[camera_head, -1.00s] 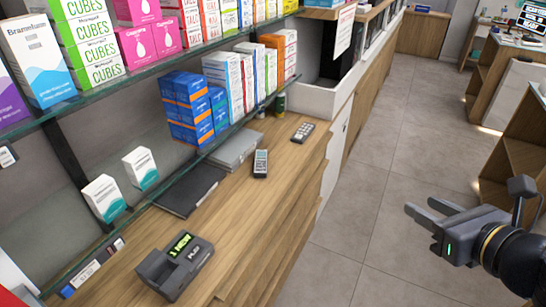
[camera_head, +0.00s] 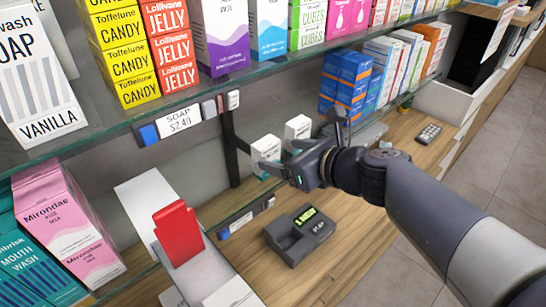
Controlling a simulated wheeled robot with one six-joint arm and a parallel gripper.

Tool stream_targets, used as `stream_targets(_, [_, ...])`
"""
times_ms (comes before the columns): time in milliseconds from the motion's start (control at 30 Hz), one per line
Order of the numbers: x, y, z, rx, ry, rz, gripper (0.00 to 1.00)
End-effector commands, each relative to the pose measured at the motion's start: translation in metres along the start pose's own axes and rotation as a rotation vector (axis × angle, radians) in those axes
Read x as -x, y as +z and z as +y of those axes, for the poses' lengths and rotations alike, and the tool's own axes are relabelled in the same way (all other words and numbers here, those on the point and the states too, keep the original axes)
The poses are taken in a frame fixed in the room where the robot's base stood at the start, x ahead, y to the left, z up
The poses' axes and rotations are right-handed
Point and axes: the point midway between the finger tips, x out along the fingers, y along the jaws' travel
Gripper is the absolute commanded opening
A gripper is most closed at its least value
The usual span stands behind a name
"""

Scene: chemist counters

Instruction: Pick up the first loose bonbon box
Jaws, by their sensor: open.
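No label reading bonbon can be made out. Two small loose white boxes stand apart on the lower glass shelf, a nearer one (camera_head: 265,149) and a farther one (camera_head: 298,128).
The upper glass shelf (camera_head: 290,72) runs above, packed with soap, candy and jelly boxes. Blue boxes (camera_head: 343,78) stand behind my arm. A dark card terminal (camera_head: 300,236) sits on the wooden counter (camera_head: 345,235) below. Pink boxes (camera_head: 68,222) fill the lower left.

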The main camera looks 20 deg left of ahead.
Motion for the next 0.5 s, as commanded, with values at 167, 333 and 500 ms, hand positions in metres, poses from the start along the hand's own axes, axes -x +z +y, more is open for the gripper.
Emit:
stream_targets(167, [-0.010, -0.001, 0.002, -0.001, 0.004, 0.002, 0.75])
stream_targets(333, [-0.034, -0.005, 0.004, -0.001, 0.003, 0.003, 0.75])
stream_targets(500, [-0.049, -0.003, 0.003, -0.001, 0.000, 0.001, 0.75])
